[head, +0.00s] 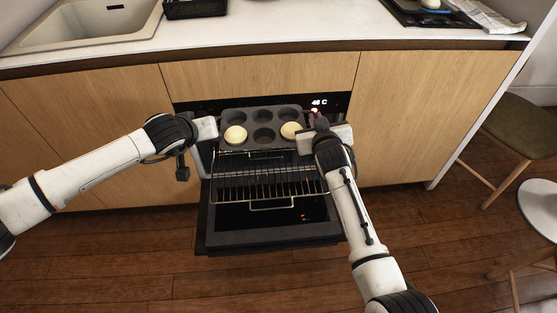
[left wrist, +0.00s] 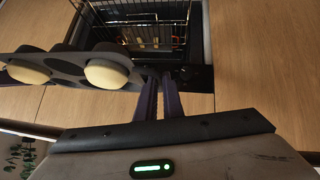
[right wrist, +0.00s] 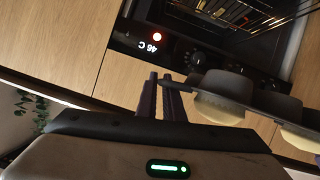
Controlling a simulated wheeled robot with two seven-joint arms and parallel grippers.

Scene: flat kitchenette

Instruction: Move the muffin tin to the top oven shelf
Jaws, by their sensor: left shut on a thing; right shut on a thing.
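The dark grey muffin tin (head: 262,123) is held up in front of the open oven (head: 228,172). Two pale round muffins, one on the left (head: 235,135) and one on the right (head: 290,130), sit in its near row; the other cups look empty. My left gripper (head: 215,128) is shut on the tin's left end, which also shows in the left wrist view (left wrist: 66,68). My right gripper (head: 314,134) is shut on its right end. A wire shelf (head: 268,190) shows below the tin, extending out over the door. The tin hides the upper oven opening.
The oven door (head: 270,235) is folded down, low over the wooden floor. The oven's display (right wrist: 151,47) and knobs are above the opening. The white counter (head: 270,30) overhangs at the back. A stool (head: 515,135) stands at the right.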

